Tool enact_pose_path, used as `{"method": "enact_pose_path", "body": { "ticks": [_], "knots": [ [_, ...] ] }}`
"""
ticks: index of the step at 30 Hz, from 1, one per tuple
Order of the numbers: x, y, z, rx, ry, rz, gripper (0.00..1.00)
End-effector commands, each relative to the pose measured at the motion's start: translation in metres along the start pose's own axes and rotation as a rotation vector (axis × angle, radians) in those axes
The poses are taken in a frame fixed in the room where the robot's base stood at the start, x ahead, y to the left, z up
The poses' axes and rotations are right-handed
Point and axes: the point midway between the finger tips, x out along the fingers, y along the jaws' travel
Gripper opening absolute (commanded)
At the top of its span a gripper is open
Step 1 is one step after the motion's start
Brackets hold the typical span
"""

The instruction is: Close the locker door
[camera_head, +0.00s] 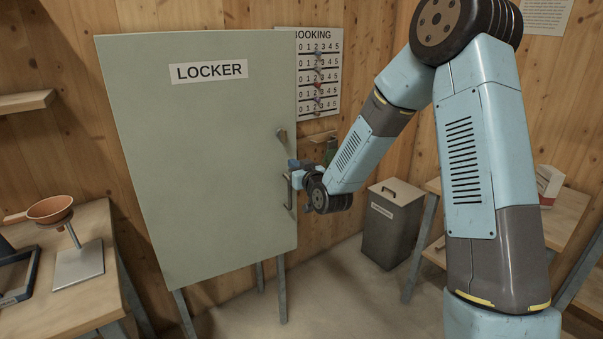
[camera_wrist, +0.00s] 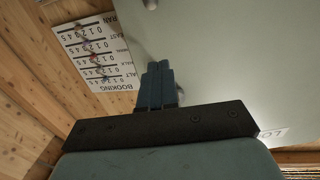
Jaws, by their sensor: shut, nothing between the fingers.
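The locker door (camera_head: 205,150) is a large grey-green panel labelled LOCKER, standing upright on metal legs. No gap at its right edge can be made out in the head view, so I cannot tell whether it is fully closed. In the wrist view my gripper (camera_wrist: 158,70) is shut and empty, with the door (camera_wrist: 235,60) filling the right side.
A booking board (camera_head: 318,75) hangs on the wooden wall behind; it also shows in the wrist view (camera_wrist: 95,52). A lidded grey bin (camera_head: 390,230) stands right of the locker. Tables flank both sides; the left one holds an orange funnel (camera_head: 50,209) on a stand.

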Motion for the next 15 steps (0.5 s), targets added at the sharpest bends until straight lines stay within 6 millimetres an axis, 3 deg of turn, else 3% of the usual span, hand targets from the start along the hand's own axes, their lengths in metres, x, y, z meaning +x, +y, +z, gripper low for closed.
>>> {"method": "enact_pose_path", "body": {
  "ticks": [6, 15],
  "knots": [
    [0.03, 0.0, 0.0, 0.0, 0.001, 0.0, 0.0],
    [0.043, 0.001, 0.0, 0.0, 0.0, 0.001, 0.0]
  ]
}}
